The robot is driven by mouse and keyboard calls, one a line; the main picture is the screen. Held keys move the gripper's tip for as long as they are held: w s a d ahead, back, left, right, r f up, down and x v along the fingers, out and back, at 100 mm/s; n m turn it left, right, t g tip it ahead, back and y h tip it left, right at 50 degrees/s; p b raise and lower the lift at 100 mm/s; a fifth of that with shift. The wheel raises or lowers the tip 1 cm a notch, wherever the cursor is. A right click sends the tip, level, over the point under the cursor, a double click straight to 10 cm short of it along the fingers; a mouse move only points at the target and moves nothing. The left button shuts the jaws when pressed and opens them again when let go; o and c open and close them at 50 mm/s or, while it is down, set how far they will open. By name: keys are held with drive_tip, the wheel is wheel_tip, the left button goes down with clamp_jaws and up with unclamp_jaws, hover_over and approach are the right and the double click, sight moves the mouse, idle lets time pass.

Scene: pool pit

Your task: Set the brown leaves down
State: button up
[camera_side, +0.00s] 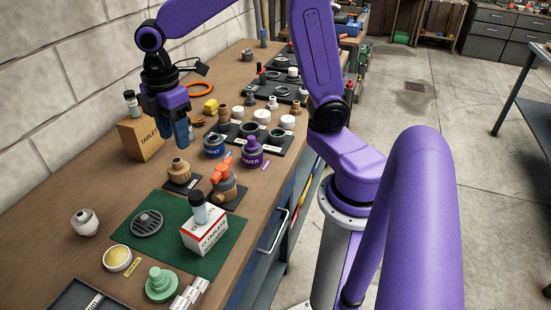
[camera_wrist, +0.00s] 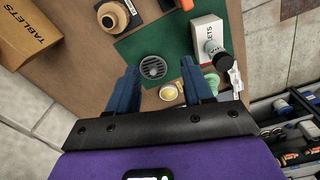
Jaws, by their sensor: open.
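I cannot make out any brown leaves in either view. My gripper (camera_side: 182,132) hangs above the wooden bench, near the cardboard tablets box, with its blue fingers pointing down. In the wrist view my gripper (camera_wrist: 157,82) has its two fingers well apart, with nothing between them. Beyond the fingertips, a dark round slotted grate (camera_wrist: 153,67) lies on a green mat (camera_wrist: 134,46). In the side view the same grate (camera_side: 147,222) lies on the left part of the green mat (camera_side: 232,231).
A brown tablets box (camera_side: 139,138) stands left of my gripper. A white tablets box (camera_side: 205,230) with a dark-capped bottle on top stands on the mat. Purple and blue jars (camera_side: 251,152), a tan bottle (camera_side: 179,172) and an orange-topped fitting (camera_side: 223,183) crowd the middle.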

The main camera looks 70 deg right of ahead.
drive_tip(key=s+f+m, duration=0.1)
drive_tip(key=s, duration=1)
drive_tip(key=s+d+f+m, duration=0.1)
drive_tip(key=s, duration=1)
drive_tip(key=shift+s+d+f, duration=0.25)
drive_tip(key=shift+d, duration=0.05)
